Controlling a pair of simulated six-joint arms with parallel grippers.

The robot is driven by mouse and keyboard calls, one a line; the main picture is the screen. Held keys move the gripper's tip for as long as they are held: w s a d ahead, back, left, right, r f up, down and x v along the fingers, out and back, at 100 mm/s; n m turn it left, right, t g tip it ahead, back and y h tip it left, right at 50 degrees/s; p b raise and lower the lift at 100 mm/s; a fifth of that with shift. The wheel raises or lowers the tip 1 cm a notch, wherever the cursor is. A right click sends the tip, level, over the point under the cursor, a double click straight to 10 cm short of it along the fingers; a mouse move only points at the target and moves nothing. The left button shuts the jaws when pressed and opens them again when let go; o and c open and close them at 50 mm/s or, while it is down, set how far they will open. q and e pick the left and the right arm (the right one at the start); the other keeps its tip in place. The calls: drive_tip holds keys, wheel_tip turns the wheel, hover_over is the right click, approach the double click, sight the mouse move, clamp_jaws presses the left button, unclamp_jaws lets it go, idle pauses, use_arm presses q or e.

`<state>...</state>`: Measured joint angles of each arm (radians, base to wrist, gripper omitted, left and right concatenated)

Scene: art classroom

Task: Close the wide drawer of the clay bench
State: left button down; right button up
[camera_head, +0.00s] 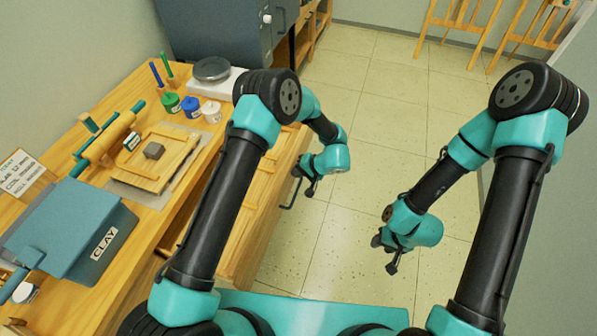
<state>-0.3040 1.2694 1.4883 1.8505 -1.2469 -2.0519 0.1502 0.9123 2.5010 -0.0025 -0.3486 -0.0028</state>
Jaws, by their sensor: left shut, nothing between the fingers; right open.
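The clay bench (60,155) is a wooden bench at the left. Its wide drawer (262,215) juts out from under the bench top toward the open floor, partly hidden behind my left arm. A dark bar handle (290,202) sits on the drawer's outer front. My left gripper (305,184) is shut and empty, just outside the drawer front near the handle; I cannot tell whether it touches. My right gripper (385,257) is open and empty over the floor, well to the right of the drawer.
A dark cabinet (225,30) stands behind. Easels (455,25) stand far back; the tiled floor (350,100) is clear.

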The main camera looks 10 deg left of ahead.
use_arm(q)
drive_tip(key=w+a, duration=0.2)
drive_tip(key=a, duration=0.7)
drive_tip(key=w+a, duration=0.2)
drive_tip(key=a, duration=0.8)
drive_tip(key=w+a, duration=0.2)
drive_tip(key=a, duration=0.8)
drive_tip(key=shift+w, duration=0.15)
drive_tip(key=shift+a, duration=0.15)
drive_tip(key=shift+d, duration=0.55)
drive_tip(key=d, duration=0.3)
drive_tip(key=s+d+r, duration=0.1)
drive_tip(key=shift+d, duration=0.15)
drive_tip(key=v, duration=0.9)
drive_tip(key=shift+s+f, duration=0.1)
drive_tip(key=shift+f, duration=0.05)
